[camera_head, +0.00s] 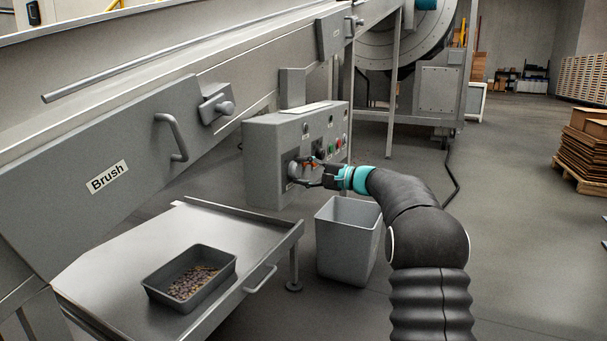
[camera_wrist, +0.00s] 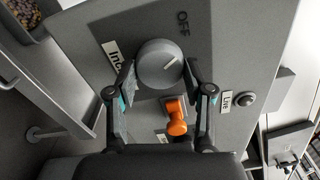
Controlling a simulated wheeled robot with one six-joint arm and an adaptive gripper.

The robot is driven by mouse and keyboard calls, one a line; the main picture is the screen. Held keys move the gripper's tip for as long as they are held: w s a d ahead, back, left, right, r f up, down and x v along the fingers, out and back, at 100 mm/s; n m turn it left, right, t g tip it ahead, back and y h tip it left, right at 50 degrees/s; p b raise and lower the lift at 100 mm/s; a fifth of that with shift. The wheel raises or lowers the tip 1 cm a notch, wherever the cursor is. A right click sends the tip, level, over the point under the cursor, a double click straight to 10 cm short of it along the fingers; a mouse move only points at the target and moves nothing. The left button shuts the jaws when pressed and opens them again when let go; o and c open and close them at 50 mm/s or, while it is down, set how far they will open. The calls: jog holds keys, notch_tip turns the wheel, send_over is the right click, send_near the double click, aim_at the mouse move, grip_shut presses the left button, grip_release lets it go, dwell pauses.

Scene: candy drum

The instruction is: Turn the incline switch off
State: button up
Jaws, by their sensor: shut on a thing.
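In the wrist view the line points to the upper right, roughly toward the word OFF (camera_wrist: 183,22). My gripper (camera_wrist: 162,76) has one finger on each side of the knob and is shut on it. In the head view my gripper (camera_head: 303,173) reaches the front of the grey control box (camera_head: 265,160), and its fingers partly hide the knob.
An orange switch (camera_wrist: 176,117) sits close below the knob, between my fingers. A "Live" lamp (camera_wrist: 247,99) is to the right. A tray of candy (camera_head: 158,292) rests on the metal table (camera_head: 110,250) at left.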

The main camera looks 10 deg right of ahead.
jog(key=shift+n, duration=1.2)
jog(key=o, duration=1.1)
jog(key=shift+o, duration=0.2)
jog(key=v, duration=1.2)
